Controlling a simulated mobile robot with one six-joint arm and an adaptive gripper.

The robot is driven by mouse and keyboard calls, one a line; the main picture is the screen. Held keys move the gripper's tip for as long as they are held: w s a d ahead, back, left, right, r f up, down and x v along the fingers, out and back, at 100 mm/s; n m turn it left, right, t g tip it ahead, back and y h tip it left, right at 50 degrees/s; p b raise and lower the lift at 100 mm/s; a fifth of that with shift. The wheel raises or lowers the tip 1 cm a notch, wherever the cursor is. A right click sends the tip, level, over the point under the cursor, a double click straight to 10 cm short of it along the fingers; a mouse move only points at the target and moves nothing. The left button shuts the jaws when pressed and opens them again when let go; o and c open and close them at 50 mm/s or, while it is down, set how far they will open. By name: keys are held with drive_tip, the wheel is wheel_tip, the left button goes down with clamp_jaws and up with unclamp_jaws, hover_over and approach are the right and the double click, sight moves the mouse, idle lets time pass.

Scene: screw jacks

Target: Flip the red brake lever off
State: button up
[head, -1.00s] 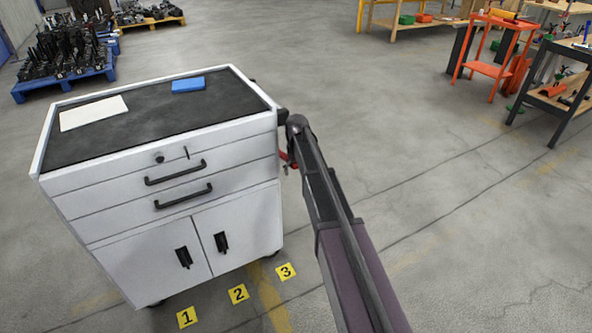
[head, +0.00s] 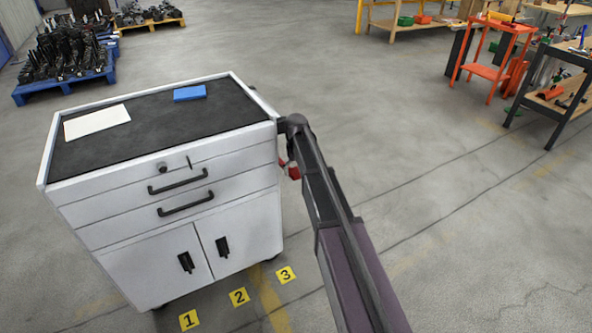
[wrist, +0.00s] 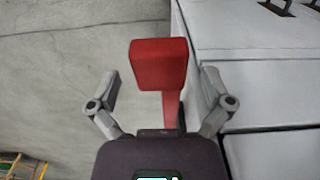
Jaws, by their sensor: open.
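The red brake lever (wrist: 160,65) is at the side of a white tool cart (head: 250,155). In the wrist view it is a block-shaped red pad on a narrower red stem that runs down toward my gripper's palm. My gripper (wrist: 160,78) is open, with one finger to the left of the lever and one to the right, close to the cart wall. Neither finger visibly presses on the pad. In the head view only a small red part (head: 292,171) shows between the cart and my arm. My gripper's fingers are hidden there.
A white sheet (head: 97,122) and a blue block (head: 189,93) lie on the cart's dark top. Yellow floor markers, such as number 3 (head: 286,274), lie in front. A blue pallet of dark parts (head: 65,85) stands back left.

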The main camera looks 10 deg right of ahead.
drive_tip(key=shift+r+p, duration=4.15)
drive_tip(key=shift+r, duration=0.3)
drive_tip(key=s+r+m+p, duration=0.1)
drive_tip(key=s+r+p, duration=0.4)
drive_tip(key=s, duration=0.6)
drive_tip(key=s+r+m+p, duration=0.1)
drive_tip(key=s+r+p, duration=0.5)
drive_tip(key=s, duration=0.6)
drive_tip(key=shift+m, duration=0.4)
